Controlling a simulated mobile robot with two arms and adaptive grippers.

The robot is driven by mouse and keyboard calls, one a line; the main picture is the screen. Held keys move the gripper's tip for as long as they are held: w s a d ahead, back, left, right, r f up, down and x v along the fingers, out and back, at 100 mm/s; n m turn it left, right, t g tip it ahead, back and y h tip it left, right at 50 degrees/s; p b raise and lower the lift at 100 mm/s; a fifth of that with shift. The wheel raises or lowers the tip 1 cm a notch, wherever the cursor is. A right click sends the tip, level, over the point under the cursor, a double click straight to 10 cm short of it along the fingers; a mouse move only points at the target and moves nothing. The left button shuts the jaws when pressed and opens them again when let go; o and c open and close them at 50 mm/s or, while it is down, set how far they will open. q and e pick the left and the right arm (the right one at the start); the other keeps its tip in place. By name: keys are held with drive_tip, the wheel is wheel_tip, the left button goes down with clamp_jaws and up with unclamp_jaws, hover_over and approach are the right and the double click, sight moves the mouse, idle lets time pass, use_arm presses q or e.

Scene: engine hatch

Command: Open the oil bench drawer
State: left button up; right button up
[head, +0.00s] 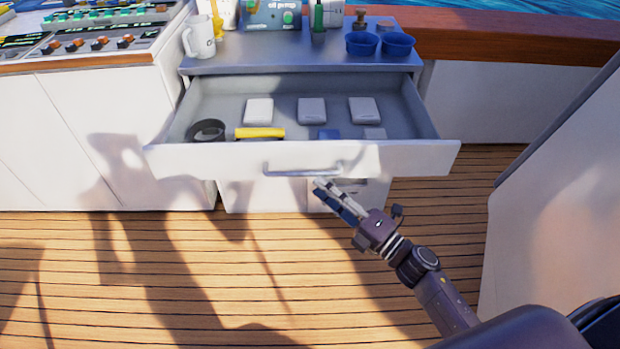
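The oil bench drawer (225,160) is pulled out well from the bench (300,62). Its inside shows from above, with white boxes (311,110), a black ring (207,130) and a yellow item (260,133) in it. A bar handle (303,171) sits on the drawer front. My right gripper (328,193) is just below and right of the handle's middle, its fingers pointing up and left. The fingertips are close to the handle; I cannot tell if they touch it. The fingers look slightly parted, but their state is unclear. My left gripper is not in view.
On the bench top stand a white mug (199,37), an oil pump box (272,14), a green bottle (318,22) and blue bowls (397,45). A control console (85,35) is at left. A white panel (560,170) is at right. The plank floor in front is clear.

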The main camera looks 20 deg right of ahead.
drive_tip(key=v, duration=0.5)
idle(0.4)
